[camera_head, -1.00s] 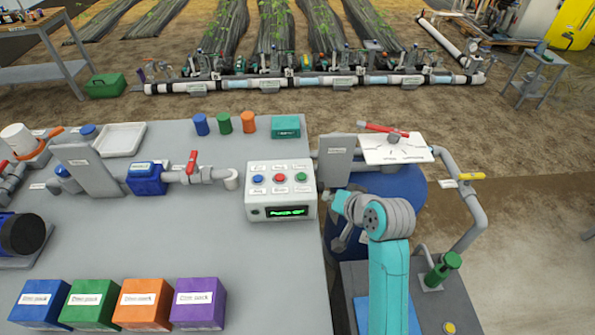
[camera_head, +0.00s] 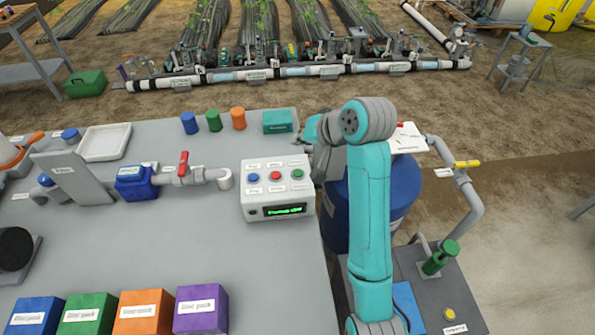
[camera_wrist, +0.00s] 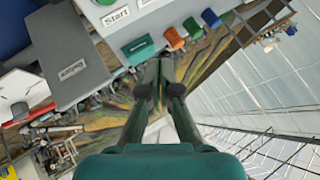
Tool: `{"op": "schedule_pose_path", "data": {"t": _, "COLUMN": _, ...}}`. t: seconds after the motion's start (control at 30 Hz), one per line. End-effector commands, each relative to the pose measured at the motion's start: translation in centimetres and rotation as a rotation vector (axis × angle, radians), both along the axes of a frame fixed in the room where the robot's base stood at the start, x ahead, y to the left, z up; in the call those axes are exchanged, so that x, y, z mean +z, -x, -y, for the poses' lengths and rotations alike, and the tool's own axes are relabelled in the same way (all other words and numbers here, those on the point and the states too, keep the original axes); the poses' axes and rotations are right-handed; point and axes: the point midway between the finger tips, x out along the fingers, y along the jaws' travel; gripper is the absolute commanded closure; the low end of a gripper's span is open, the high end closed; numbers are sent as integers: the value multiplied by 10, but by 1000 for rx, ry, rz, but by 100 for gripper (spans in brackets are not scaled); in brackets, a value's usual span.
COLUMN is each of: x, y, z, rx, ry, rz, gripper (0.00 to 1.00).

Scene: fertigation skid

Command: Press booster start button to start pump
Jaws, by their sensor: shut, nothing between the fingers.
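The white control box (camera_head: 278,212) stands at the table's right edge, with blue (camera_head: 253,178), red (camera_head: 275,176) and green (camera_head: 297,174) buttons on its top. A lit green display (camera_head: 285,210) is on its front; its text is too small to read. In the wrist view, part of the box (camera_wrist: 133,22) shows at the top, with a label reading "Start" (camera_wrist: 115,18) beside the green button (camera_wrist: 105,2) at the frame edge. My gripper (camera_wrist: 160,63) is shut and empty, apart from the box.
Blue, green and orange cylinders (camera_head: 213,120) and a teal box (camera_head: 278,121) stand behind the control box. Coloured boxes (camera_head: 201,309) line the table's front.

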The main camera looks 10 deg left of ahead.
Motion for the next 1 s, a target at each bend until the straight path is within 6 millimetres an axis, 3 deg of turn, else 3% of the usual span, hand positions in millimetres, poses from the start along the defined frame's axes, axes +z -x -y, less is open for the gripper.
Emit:
{"op": "schedule_pose_path", "data": {"t": 0.6, "x": -69, "y": 0, "z": 0, "rx": -1, "ry": 0, "rz": -3, "gripper": 100}}
{"op": "schedule_pose_path", "data": {"t": 1.0, "x": -87, "y": 0, "z": 0, "rx": -1, "ry": 1, "rz": 0, "gripper": 100}}
